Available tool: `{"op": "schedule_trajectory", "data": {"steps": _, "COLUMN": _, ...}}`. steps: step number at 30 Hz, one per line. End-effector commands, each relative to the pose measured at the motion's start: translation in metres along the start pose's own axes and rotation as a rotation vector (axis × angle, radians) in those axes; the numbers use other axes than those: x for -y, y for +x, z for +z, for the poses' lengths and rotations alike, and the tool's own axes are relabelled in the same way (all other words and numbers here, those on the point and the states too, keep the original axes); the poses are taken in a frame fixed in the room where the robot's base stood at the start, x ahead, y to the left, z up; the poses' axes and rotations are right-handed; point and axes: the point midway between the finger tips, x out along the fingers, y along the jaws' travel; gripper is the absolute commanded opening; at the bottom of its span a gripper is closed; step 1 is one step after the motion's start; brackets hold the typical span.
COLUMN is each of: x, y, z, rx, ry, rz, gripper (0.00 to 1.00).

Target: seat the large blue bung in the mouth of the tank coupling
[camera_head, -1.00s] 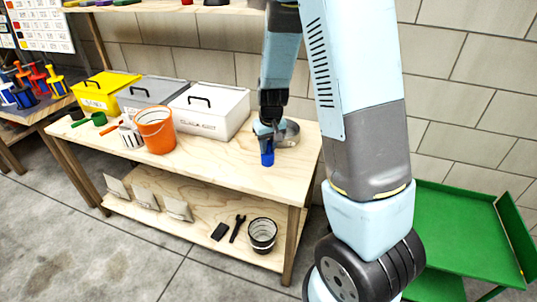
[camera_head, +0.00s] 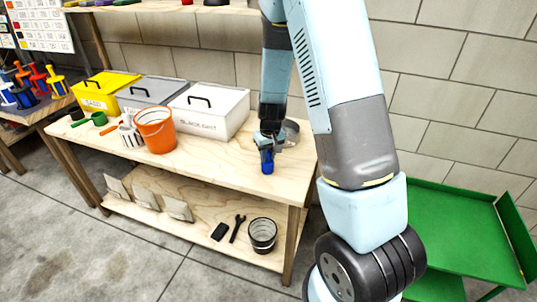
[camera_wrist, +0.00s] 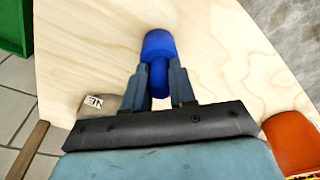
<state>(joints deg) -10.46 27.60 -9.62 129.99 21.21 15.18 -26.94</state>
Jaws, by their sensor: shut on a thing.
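The large blue bung (camera_head: 267,167) is in my gripper (camera_head: 267,148) above the right part of the wooden bench. In the wrist view the bung (camera_wrist: 158,46) shows a wide blue end and a narrower neck, and the two fingers of my gripper (camera_wrist: 160,82) are shut on that neck. A grey metal round part (camera_head: 291,130), perhaps the tank coupling, stands on the bench just behind and right of my gripper, partly hidden by it. Its mouth cannot be made out. In the wrist view a grey labelled piece (camera_wrist: 97,104) shows left of the fingers, partly hidden.
An orange bucket (camera_head: 156,131) stands left of my gripper. Behind it are a white box (camera_head: 209,112), a grey box (camera_head: 150,92) and a yellow box (camera_head: 104,90). The bench top (camera_head: 225,170) is clear in front. A green cart (camera_head: 455,230) stands at right.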

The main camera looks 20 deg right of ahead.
Motion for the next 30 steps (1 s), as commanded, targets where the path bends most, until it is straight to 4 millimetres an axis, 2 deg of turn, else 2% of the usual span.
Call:
{"op": "schedule_trajectory", "data": {"steps": 1, "x": 0.000, "y": 0.001, "z": 0.000, "rx": 0.001, "ry": 0.000, "rz": 0.000, "gripper": 0.00}}
{"op": "schedule_trajectory", "data": {"steps": 2, "x": 0.000, "y": 0.002, "z": 0.000, "rx": 0.001, "ry": 0.000, "rz": 0.000, "gripper": 0.26}}
{"op": "schedule_trajectory", "data": {"steps": 9, "x": 0.000, "y": 0.001, "z": 0.000, "rx": 0.000, "ry": 0.000, "rz": 0.000, "gripper": 0.49}}
{"op": "schedule_trajectory", "data": {"steps": 20, "x": -0.001, "y": -0.003, "z": 0.000, "rx": -0.001, "ry": 0.001, "rz": 0.001, "gripper": 0.51}}
{"op": "schedule_trajectory", "data": {"steps": 26, "x": 0.000, "y": -0.026, "z": -0.001, "rx": -0.004, "ry": -0.001, "rz": 0.000, "gripper": 0.51}}
{"op": "schedule_trajectory", "data": {"steps": 30, "x": 0.000, "y": -0.050, "z": -0.001, "rx": -0.004, "ry": -0.001, "rz": 0.000, "gripper": 0.51}}
